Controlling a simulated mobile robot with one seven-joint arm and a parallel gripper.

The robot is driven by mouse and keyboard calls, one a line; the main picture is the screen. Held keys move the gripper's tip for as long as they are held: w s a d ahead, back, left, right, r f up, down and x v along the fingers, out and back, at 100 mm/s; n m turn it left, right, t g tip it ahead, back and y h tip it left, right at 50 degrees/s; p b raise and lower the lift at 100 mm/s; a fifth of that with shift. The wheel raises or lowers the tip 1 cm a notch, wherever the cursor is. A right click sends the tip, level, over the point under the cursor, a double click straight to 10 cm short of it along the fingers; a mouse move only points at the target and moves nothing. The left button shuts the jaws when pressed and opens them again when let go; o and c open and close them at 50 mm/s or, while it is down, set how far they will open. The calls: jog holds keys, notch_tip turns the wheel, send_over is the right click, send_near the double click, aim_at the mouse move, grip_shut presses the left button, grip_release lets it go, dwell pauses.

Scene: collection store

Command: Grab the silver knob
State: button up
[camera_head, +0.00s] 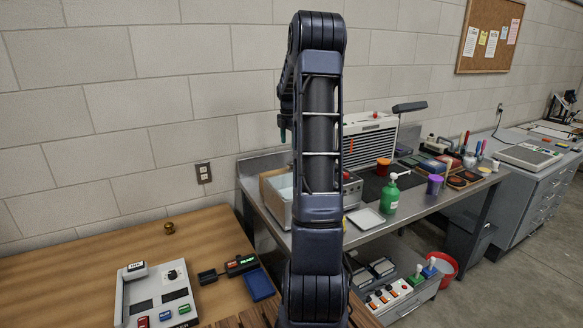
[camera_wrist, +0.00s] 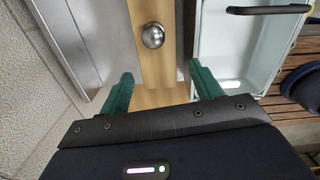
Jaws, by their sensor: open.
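The silver knob (camera_wrist: 152,36) is a round, shiny knob on a pale wooden strip in the upper middle of the wrist view. My gripper (camera_wrist: 161,70) is open, with its two green fingers apart and nothing between them. The knob lies beyond the fingertips, between their lines and a little nearer the left one in the picture. No finger appears to touch it. In the head view I cannot make out the silver knob; my arm hides part of the bench, and most of my gripper is hidden behind the arm.
A white tray with a black handle (camera_wrist: 268,10) lies right of the knob, beside wooden slats (camera_wrist: 296,62). A brass-coloured knob (camera_head: 169,228) stands on the wooden table (camera_head: 70,262). The steel bench holds a green bottle (camera_head: 390,200) and other items.

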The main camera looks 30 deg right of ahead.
jog(key=shift+w+d+f+n, duration=0.25)
jog(key=shift+w+d+f, duration=0.1)
jog(key=shift+d+f, duration=0.2)
jog(key=shift+w+d+f+n, duration=0.25)
jog(key=shift+w+d+f, duration=0.15)
jog(key=shift+d, duration=0.2)
notch_tip(320, 180, down, 6)
jog(key=shift+r, duration=0.25)
jog(key=shift+s+a+f, duration=0.1)
jog(key=shift+f, duration=1.25)
jog(key=shift+a+f, duration=0.1)
jog(key=shift+f, duration=1.2)
jog(key=c, duration=1.2)
jog(key=shift+o, duration=0.2)
jog(key=shift+r, duration=0.1)
